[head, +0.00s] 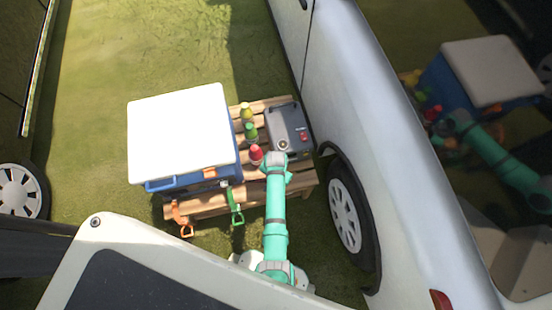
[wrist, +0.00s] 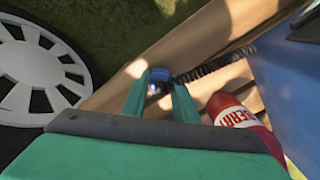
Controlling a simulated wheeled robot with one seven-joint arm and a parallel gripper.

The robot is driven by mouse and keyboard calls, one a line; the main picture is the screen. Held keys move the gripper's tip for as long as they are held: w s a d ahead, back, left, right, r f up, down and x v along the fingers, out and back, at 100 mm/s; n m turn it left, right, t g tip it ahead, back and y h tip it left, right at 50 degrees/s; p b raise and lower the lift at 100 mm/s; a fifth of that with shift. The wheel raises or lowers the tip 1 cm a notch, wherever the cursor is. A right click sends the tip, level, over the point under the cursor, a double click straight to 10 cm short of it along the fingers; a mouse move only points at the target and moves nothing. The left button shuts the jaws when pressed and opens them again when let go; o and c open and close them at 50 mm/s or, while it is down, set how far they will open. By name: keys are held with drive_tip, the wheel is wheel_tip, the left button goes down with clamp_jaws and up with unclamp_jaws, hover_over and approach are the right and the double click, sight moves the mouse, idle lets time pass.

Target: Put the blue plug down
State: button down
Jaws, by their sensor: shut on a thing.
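The blue plug (wrist: 159,76) shows in the wrist view between the tips of my gripper (wrist: 159,88), which is shut on it. A dark coiled cable (wrist: 215,64) runs from beside the plug to the upper right. The plug is over or on a wooden slat; I cannot tell whether it touches. In the head view my gripper (head: 274,161) is at the right part of the wooden pallet (head: 245,203), just below the grey box (head: 290,128). My arm hides the plug there.
A red bottle (wrist: 235,115) stands close right of my gripper; green (head: 250,132) and yellow (head: 246,113) bottles stand behind it. A blue cooler with a white lid (head: 180,132) fills the left. A car wheel (head: 346,212) is close on the right. Bare slats show beside my gripper.

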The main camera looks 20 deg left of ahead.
drive_tip(key=shift+w+a+f, duration=0.1)
drive_tip(key=shift+f, duration=0.45)
drive_tip(key=c, duration=1.4)
unclamp_jaws()
drive_tip(key=shift+r, duration=0.1)
